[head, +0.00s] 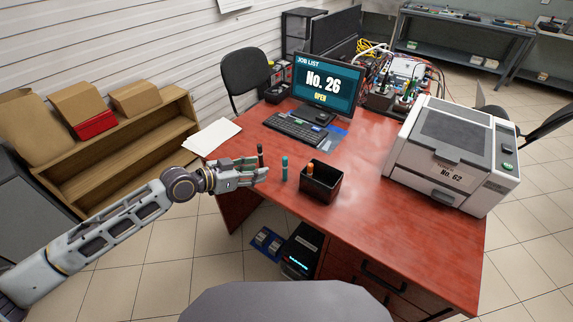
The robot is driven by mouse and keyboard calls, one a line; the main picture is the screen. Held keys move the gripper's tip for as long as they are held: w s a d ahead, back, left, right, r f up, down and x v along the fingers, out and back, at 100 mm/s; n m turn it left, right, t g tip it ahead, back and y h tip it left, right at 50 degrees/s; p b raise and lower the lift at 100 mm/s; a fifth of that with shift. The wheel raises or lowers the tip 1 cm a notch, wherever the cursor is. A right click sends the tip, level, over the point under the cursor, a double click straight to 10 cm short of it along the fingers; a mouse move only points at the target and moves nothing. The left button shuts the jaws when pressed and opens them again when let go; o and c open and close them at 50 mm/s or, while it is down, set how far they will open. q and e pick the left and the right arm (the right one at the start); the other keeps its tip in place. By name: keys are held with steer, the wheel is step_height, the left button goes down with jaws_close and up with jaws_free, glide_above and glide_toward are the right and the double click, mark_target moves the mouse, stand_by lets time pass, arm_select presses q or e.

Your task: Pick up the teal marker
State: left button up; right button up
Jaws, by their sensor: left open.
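The teal marker (285,168) stands upright on the red-brown desk (350,200), left of a dark square cup (321,182). A dark marker with a reddish part (260,154) stands just behind my left gripper's fingers, partly hidden by them. My left gripper (262,171) is open over the desk's left edge, its fingertips pointing right toward the teal marker. A small gap shows between the fingertips and the teal marker. My right gripper is out of view.
An orange-topped item (310,167) stands in the cup. A keyboard (296,129) and a monitor reading "No. 26" (327,84) are behind. A printer (453,153) stands at the right. Papers (211,136) lie at the left edge. The desk's front middle is clear.

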arm_select(q)
steer(key=shift+w+a+r, duration=0.15)
steer(key=shift+w+r, duration=0.15)
steer(key=shift+r, duration=0.05)
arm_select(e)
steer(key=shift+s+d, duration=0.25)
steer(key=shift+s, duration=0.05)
arm_select(q)
glide_toward(284, 162)
steer(key=x, duration=0.4)
steer(key=shift+r, duration=0.1)
steer(key=shift+x, duration=0.9)
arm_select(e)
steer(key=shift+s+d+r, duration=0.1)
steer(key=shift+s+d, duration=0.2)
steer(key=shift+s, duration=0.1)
